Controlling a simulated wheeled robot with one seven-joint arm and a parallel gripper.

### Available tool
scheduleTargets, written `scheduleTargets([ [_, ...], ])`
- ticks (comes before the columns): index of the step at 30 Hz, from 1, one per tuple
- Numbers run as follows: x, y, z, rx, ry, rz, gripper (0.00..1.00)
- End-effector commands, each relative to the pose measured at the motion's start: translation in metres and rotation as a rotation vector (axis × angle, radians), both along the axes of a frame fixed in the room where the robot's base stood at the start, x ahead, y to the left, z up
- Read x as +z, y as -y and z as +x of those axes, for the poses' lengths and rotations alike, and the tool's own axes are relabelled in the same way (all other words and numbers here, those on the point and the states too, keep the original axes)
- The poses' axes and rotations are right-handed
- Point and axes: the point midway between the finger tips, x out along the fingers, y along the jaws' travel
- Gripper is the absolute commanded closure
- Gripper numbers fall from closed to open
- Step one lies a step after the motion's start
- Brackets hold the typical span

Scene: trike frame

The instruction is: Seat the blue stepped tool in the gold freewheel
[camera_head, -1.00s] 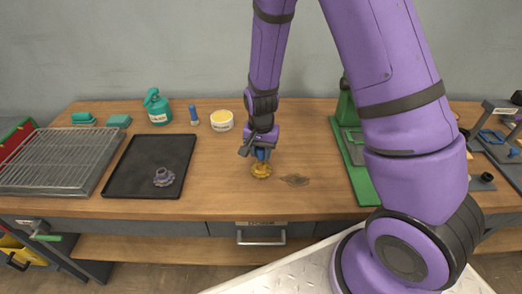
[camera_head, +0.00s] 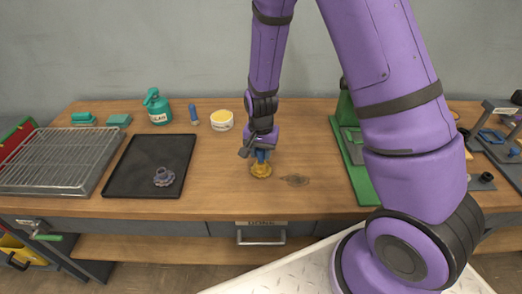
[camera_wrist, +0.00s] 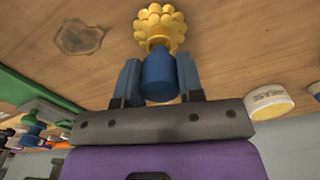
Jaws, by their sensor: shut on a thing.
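My gripper (camera_wrist: 158,68) is shut on the blue stepped tool (camera_wrist: 158,78), with one finger on each side of its thick body. The gold freewheel (camera_wrist: 160,26), a toothed ring, lies just beyond the tool's far end in the wrist view. In the head view, my gripper (camera_head: 261,151) points down over the wooden bench, with the blue tool (camera_head: 262,157) upright right above the gold freewheel (camera_head: 261,171). The tool's lower end meets or overlaps the freewheel in both views. How deep it sits in the bore is hidden.
A black tray (camera_head: 125,180) with a dark toothed part (camera_head: 164,177) is to the left. A teal can (camera_head: 157,108), blue bottle (camera_head: 194,116) and tub (camera_head: 222,121) stand behind. A green stand (camera_head: 355,165) is to the right. Bench around the freewheel is clear.

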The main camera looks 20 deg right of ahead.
Motion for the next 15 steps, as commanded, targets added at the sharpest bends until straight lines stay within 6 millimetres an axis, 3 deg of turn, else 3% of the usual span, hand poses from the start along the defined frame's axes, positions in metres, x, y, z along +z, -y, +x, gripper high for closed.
scheduleTargets([
  [15, -0.0112, 0.0000, 0.0002, 0.000, 0.000, 0.000, 0.91],
])
